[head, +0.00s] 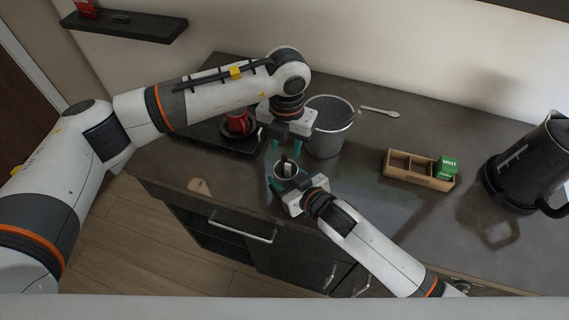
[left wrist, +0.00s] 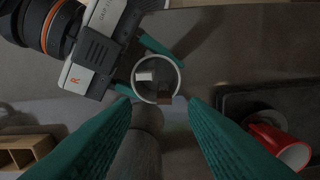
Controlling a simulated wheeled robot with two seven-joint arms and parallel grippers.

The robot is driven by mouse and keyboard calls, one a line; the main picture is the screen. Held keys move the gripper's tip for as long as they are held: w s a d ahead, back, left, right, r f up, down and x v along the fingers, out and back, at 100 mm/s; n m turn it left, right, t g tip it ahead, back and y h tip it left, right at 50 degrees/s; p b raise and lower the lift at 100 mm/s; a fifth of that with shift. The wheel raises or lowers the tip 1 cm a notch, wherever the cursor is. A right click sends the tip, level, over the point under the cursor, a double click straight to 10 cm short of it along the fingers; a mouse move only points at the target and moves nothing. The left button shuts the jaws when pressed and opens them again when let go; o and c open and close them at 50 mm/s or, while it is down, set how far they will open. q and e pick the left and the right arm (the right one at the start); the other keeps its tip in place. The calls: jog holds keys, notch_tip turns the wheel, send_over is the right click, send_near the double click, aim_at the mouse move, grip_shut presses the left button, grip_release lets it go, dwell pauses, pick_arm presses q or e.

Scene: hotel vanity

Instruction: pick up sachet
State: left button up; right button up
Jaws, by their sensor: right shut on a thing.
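A green packet marked MINT (head: 447,167) stands in the right end of a wooden divided box (head: 398,174); I cannot tell whether it is a sachet. My right gripper (head: 289,180) is shut on a pale cup (head: 277,171), one finger on each side of it. In the left wrist view the cup (left wrist: 179,79) shows from above, with a small white piece and a brown piece at its mouth; I cannot tell what they are. My left gripper (head: 283,146) is open above and behind the cup. Its teal fingers (left wrist: 159,105) are wide apart with nothing gripped.
A red cup (head: 237,122) sits on a dark tray (head: 218,140) at left. A grey bin (head: 328,140) stands close right of my left gripper. A white spoon (head: 380,111) lies behind it. A black kettle (head: 528,165) stands at far right. The counter's front edge is near my right gripper.

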aim_at(284, 154)
pick_arm(q)
jog(key=f, duration=0.4)
jog(key=shift+a+f, duration=0.2)
jog(key=shift+f, duration=0.2)
jog(key=shift+c, duration=0.6)
grip_shut()
